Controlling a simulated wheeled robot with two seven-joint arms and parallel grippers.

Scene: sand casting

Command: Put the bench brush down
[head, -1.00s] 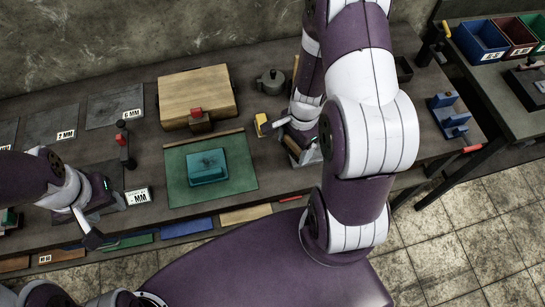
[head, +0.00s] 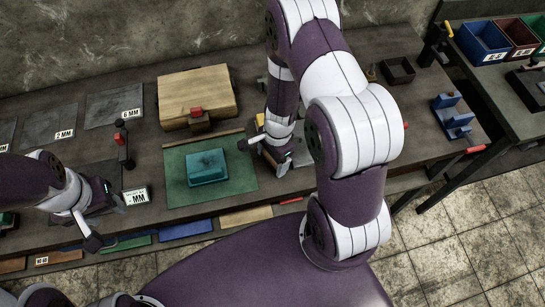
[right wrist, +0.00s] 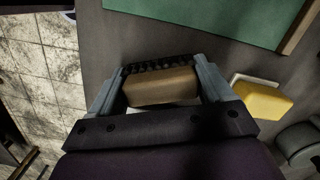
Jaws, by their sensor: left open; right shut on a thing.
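The bench brush (right wrist: 160,87), a tan wooden block with dark bristles along one side, is between the fingers of my right gripper (right wrist: 160,85) in the right wrist view. The gripper is shut on it. In the head view my right gripper (head: 276,168) is low over the bench, just right of the green mat (head: 235,185); my arm and gripper mostly hide the brush there. I cannot tell whether the brush touches the bench (right wrist: 150,35).
A teal block (head: 207,167) lies on the mat. A wooden box (head: 195,92) stands behind it. A yellow-and-white item (right wrist: 262,100) lies near my right gripper. A dark tray (head: 398,70) and a blue holder (head: 452,117) stand at right.

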